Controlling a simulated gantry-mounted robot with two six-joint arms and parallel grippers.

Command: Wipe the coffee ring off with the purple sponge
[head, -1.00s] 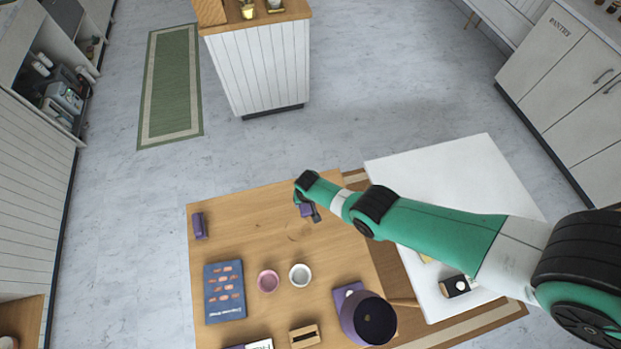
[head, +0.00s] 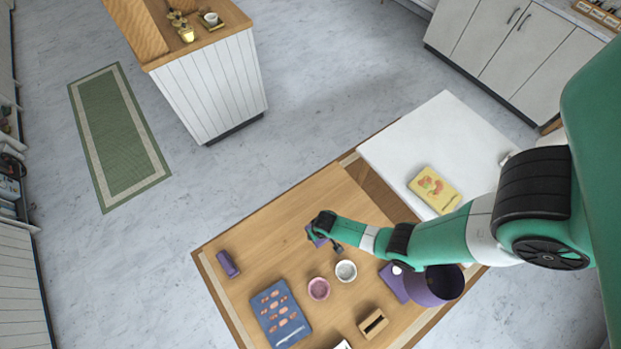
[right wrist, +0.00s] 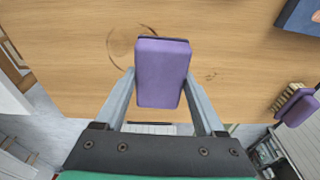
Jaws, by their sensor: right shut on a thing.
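My right gripper (right wrist: 162,95) is shut on the purple sponge (right wrist: 162,72), a soft block gripped between its two grey fingers. The sponge also shows small at the end of my right arm in the head view (head: 316,236), over the wooden table (head: 285,225). A brown coffee ring (right wrist: 122,47) lies on the wood in the right wrist view, beside and partly behind the sponge. I cannot tell whether the sponge touches the table. A small brown mark (right wrist: 210,77) lies to the right of the sponge. My left gripper is not in view.
A purple object (head: 228,264) lies at left. A white table (head: 430,140) adjoins with a yellow item (head: 435,189).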

